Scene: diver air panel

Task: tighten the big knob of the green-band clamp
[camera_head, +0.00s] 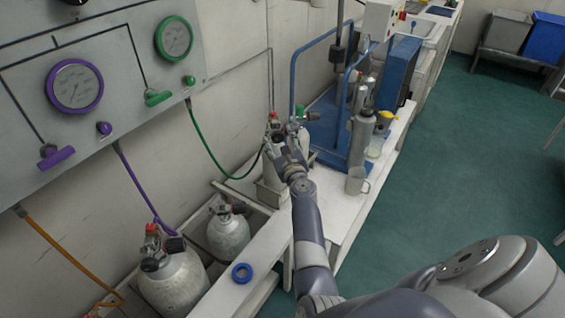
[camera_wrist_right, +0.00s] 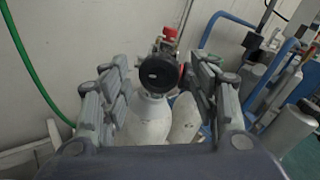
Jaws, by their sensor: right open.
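In the right wrist view a big round black knob (camera_wrist_right: 158,75) faces the camera on a clamp with a red top (camera_wrist_right: 169,32). It sits at the neck of a white cylinder (camera_wrist_right: 147,120). My right gripper (camera_wrist_right: 157,68) is open, with one finger on each side of the knob; whether either touches it cannot be told. In the head view the right gripper (camera_head: 282,151) is at the cylinders beyond the white bench and partly hides the clamp. A green hose (camera_head: 207,148) runs from the panel toward this spot. No green band can be made out. My left gripper is not in view.
Two other cylinders (camera_head: 173,282) (camera_head: 228,234) stand nearer, with a purple hose (camera_head: 135,182) reaching one. A blue ring (camera_head: 241,273) lies on the bench edge. Green floor at right is open.

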